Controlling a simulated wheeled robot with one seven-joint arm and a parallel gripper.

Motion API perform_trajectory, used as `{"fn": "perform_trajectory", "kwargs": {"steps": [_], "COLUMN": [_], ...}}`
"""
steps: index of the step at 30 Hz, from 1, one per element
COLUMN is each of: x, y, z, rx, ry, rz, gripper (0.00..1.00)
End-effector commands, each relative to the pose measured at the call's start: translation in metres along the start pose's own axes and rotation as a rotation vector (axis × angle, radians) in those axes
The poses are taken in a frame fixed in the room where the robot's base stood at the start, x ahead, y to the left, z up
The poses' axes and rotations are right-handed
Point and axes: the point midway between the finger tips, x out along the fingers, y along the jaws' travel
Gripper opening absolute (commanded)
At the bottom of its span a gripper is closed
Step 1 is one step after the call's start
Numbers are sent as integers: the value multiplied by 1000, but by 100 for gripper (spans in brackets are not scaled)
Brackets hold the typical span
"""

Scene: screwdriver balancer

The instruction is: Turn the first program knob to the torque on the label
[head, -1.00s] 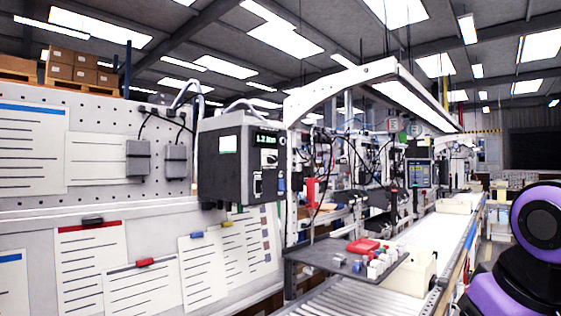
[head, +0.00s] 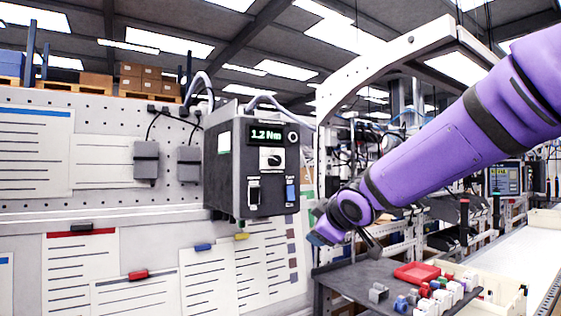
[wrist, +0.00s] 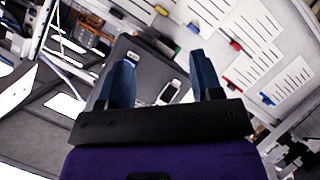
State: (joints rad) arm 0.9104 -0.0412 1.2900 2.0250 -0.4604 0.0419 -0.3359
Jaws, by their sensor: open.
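The dark grey controller box (head: 226,178) hangs on the left in the head view. Its front display (head: 266,134) reads 1.2 Nm. Below the display is a knob (head: 272,158) on a white plate; its pointer setting is too small to read. A pale label (head: 224,142) is on the box's left side, its text unreadable. My gripper (head: 322,232) is right of and below the box, apart from it. In the wrist view my gripper (wrist: 164,75) shows two spread blue fingers with nothing between them. A dark box face (wrist: 143,70) lies beyond them, tilted in that picture.
A shelf (head: 345,277) with a red tray (head: 416,272) and several small coloured parts is below my gripper. Paper sheets (head: 205,275) hang on the board at left. A white arched frame (head: 370,65) stands behind my arm. A conveyor (head: 520,262) runs at right.

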Motion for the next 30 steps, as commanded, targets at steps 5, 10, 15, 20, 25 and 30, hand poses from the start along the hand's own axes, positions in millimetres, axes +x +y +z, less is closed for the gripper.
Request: {"fn": "perform_trajectory", "kwargs": {"steps": [5, 10, 15, 20, 25, 30], "x": [-4, -30, -45, -45, -40, -34], "y": [44, 81, 98, 99, 99, 100], "z": [-59, -98, -114, -118, -122, -125], "rx": [-43, -66, -78, -79, -78, -79], "ry": [281, 472, 553, 562, 562, 561], "rz": [43, 107, 142, 144, 143, 142], "gripper": [60, 60, 60, 60, 60, 60]}}
